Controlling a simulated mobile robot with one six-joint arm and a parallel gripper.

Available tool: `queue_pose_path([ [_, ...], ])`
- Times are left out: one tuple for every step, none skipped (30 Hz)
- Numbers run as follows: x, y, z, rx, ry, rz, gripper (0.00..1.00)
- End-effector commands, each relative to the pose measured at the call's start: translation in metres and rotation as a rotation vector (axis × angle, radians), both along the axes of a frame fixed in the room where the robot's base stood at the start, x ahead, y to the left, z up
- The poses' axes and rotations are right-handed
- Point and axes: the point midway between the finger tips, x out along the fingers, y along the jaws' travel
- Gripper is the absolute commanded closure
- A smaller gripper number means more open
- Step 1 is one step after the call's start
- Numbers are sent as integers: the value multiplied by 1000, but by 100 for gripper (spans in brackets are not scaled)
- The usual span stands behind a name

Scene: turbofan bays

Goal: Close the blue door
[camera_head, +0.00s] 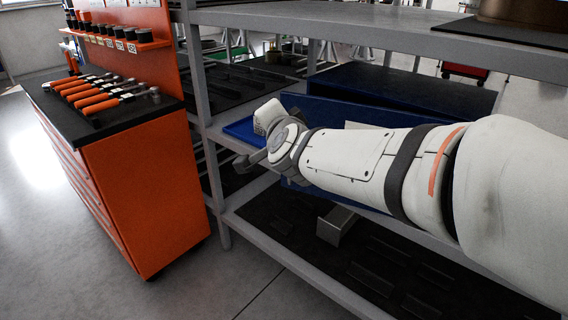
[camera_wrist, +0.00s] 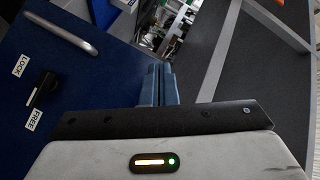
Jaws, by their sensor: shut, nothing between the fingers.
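The blue door fills the left of the wrist view (camera_wrist: 75,75). It bears a silver bar handle (camera_wrist: 62,33) and a black latch knob (camera_wrist: 42,90) between labels reading LOCK and FREE. In the head view a blue panel (camera_head: 325,111) stands behind my arm, in front of a dark blue box (camera_head: 400,88) on the middle shelf. My arm hides much of the panel, and how far the door stands open is unclear. My gripper (camera_head: 250,162) is at the panel's left end. Its fingers (camera_wrist: 158,88) are shut and empty, close beside the door's edge; contact cannot be told.
A grey shelf post (camera_head: 198,75) stands left of my gripper. An orange tool cabinet (camera_head: 150,190) with several tools on top is further left. The upper shelf (camera_head: 390,32) runs above my arm. A lower shelf (camera_head: 300,222) carries a metal block (camera_head: 336,226). The floor at front left is clear.

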Motion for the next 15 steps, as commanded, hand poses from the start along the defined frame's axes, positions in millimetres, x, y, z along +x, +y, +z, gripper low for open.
queue_pose_path([
  [7,11,-30,66,-29,-45,100],
  [10,16,-35,109,-48,-81,100],
  [14,20,-44,163,-73,-129,100],
  [16,23,-50,205,-89,-168,100],
  [17,26,-58,243,-104,-207,100],
  [18,29,-69,293,-125,-261,100],
  [18,32,-77,327,-136,-300,100],
  [17,34,-86,359,-149,-338,100],
  [15,36,-97,397,-164,-389,100],
  [13,38,-105,422,-175,-427,100],
  [11,39,-113,446,-183,-460,100],
  [7,41,-122,472,-193,-504,100],
  [4,42,-129,488,-202,-535,100],
  [1,43,-134,502,-208,-561,100],
  [-2,44,-141,517,-215,-593,100],
])
